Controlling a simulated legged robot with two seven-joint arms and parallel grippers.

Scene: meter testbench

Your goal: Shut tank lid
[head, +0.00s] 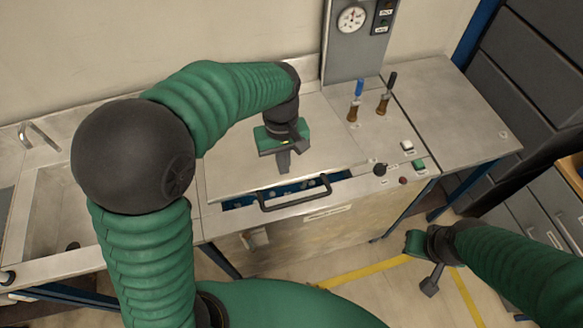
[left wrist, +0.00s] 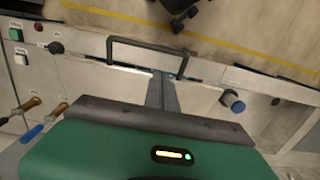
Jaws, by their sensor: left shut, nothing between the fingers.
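The tank lid (head: 232,181) is a flat metal plate in the bench top, with a black bar handle (head: 294,194) at its front. A narrow opening (head: 240,200) with dark blue inside shows along the lid's front edge, so the lid stands a little raised. My left gripper (head: 284,168) is shut and empty, over the lid behind the handle. In the left wrist view its fingers (left wrist: 161,92) point toward the handle (left wrist: 150,42); contact with the lid cannot be told. My right gripper (head: 431,284) hangs low at the right, away from the bench; its jaw state is unclear.
A sink (head: 50,215) lies at the left of the bench. A gauge panel (head: 352,50), two valve levers (head: 355,103) and small buttons (head: 407,146) are right of the lid. Dark drawers (head: 520,90) stand at the far right. The floor in front is open.

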